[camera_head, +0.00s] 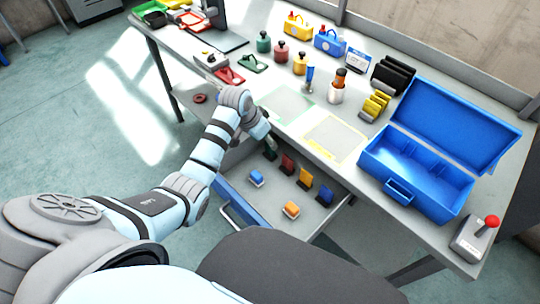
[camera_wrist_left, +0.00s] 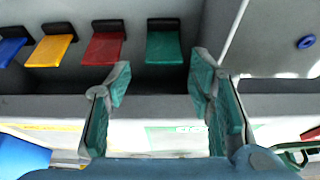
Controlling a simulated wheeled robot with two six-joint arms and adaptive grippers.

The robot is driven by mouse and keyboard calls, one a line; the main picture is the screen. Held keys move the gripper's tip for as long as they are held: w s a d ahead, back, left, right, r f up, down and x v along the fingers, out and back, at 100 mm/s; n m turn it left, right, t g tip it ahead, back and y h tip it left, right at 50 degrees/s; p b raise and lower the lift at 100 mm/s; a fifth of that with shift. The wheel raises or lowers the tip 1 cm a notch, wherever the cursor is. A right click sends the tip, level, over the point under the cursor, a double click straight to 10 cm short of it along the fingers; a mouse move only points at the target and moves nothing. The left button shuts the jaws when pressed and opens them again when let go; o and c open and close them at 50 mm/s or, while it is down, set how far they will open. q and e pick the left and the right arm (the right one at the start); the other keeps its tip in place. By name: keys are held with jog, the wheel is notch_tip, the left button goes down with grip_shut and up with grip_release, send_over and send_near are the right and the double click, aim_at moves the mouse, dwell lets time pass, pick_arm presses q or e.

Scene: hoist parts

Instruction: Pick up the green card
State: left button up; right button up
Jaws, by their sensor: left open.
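The green card (camera_head: 270,151) stands at the left end of a row of cards in the open drawer (camera_head: 240,212), partly hidden by my left wrist. In the left wrist view the green card (camera_wrist_left: 165,47) has a dark holder at its upper end. My left gripper (camera_wrist_left: 163,95) is open and empty, with its two teal-padded fingers apart. The green card shows beyond the fingertips, between them in the picture but closer to the right finger; neither finger appears to touch it. My right gripper is not in view.
A red card (camera_head: 287,164), yellow card (camera_head: 305,179) and blue card (camera_head: 326,196) stand beside the green one. Blue and orange blocks lie in the drawer. The workbench edge is close to my gripper. An open blue toolbox (camera_head: 418,180) stands on the bench at right.

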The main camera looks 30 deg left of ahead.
aim_at(270, 149)
pick_arm(q)
jog(key=b+x, duration=0.2)
jog(key=x, duration=0.4)
jog(key=shift+w+a+b, duration=0.1)
jog(key=shift+w+b, duration=0.2)
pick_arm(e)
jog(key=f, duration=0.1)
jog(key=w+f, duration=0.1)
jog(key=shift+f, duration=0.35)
pick_arm(q)
jog(key=shift+c, duration=0.5)
jog(key=shift+r, duration=0.1)
grip_shut()
jog(key=shift+r, duration=0.1)
